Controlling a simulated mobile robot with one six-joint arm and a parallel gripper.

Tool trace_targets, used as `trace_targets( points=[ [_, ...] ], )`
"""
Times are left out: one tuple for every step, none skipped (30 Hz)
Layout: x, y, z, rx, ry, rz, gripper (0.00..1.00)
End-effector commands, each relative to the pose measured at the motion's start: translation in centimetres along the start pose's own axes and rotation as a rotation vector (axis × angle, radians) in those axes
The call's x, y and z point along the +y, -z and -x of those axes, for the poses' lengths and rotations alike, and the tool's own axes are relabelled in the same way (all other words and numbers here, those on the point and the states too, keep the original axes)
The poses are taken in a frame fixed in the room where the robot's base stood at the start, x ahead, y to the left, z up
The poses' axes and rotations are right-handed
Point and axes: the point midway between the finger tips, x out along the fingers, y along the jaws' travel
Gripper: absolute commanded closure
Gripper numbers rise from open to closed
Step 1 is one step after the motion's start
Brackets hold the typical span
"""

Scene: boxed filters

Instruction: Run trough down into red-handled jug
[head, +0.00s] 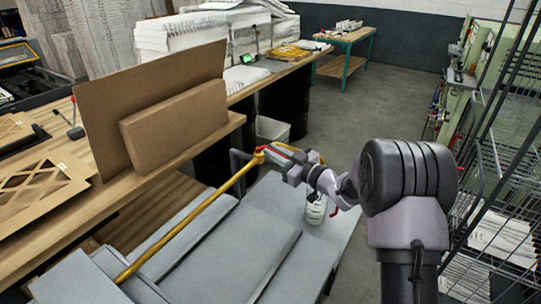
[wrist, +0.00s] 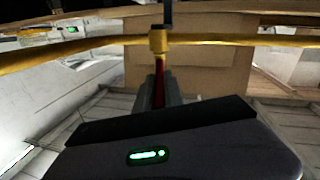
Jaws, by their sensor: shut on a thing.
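My gripper (head: 288,166) is shut on a red handle (head: 275,151) that joins a yellow fitting at the end of a long yellow bar (head: 190,225). In the wrist view, my fingers (wrist: 160,88) close around the red handle (wrist: 160,68) below the yellow fitting (wrist: 159,40), and the bar spans the picture. A white container with dark markings (head: 316,211), likely the jug, stands below my wrist; a red piece shows at its right and my arm hides part of it. Grey sheet surfaces with raised edges (head: 225,250) lie under the bar; I cannot tell which part is the trough.
A wooden bench (head: 190,150) on the left holds a brown carton (head: 175,125) and a leaning brown board. Wire racks (head: 505,150) stand at the right. A light bin (head: 272,130) is beyond the gripper. Open floor lies at the back centre.

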Motion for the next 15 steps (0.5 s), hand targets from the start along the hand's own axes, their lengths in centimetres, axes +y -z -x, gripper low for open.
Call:
trace_targets(
  points=[
    [0.31, 0.01, 0.02, 0.005, 0.027, 0.001, 1.00],
    [0.40, 0.01, 0.04, 0.009, 0.046, 0.001, 1.00],
    [0.50, 0.02, 0.02, 0.013, 0.069, 0.001, 1.00],
    [0.51, 0.01, 0.00, 0.016, 0.087, 0.001, 1.00],
    [0.55, 0.02, 0.00, 0.020, 0.102, 0.001, 1.00],
    [0.61, 0.01, -0.01, 0.023, 0.121, 0.001, 1.00],
    [0.62, -0.01, -0.01, 0.026, 0.134, 0.001, 1.00],
    [0.65, -0.01, -0.01, 0.028, 0.147, 0.001, 1.00],
    [0.69, 0.00, -0.02, 0.032, 0.160, 0.001, 1.00],
    [0.67, -0.02, -0.02, 0.034, 0.171, 0.001, 1.00],
    [0.64, -0.05, -0.03, 0.035, 0.180, 0.001, 1.00],
    [0.68, -0.02, -0.05, 0.038, 0.189, 0.001, 1.00],
    [0.69, -0.01, -0.06, 0.039, 0.195, 0.000, 1.00],
    [0.67, -0.02, -0.06, 0.040, 0.201, 0.001, 1.00],
    [0.65, -0.03, -0.07, 0.042, 0.208, 0.001, 1.00]
  ],
)
